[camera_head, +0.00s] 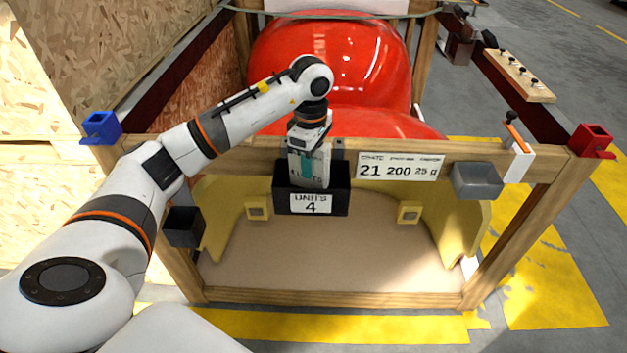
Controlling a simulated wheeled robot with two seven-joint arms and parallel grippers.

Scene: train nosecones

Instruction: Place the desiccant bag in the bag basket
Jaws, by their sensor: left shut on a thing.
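The desiccant bag (310,169), pale with a teal band, hangs upright under my left gripper (309,146), which is shut on its top. The bag basket (282,200) is a black box with a white label reading "UNITS 4", fixed to the wooden front rail. The bag is over the basket's opening, and its lower end appears to be within the rim; I cannot tell whether it touches the bottom. The gripper hides part of the bag's top. My right gripper is not in view.
Red nosecones (385,72) lie behind the wooden rail (245,160). A grey bin (477,181), a dark box (184,228), a blue holder (101,128) and a red holder (592,141) are on the frame. A white card (398,167) reads "21 200 25 g".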

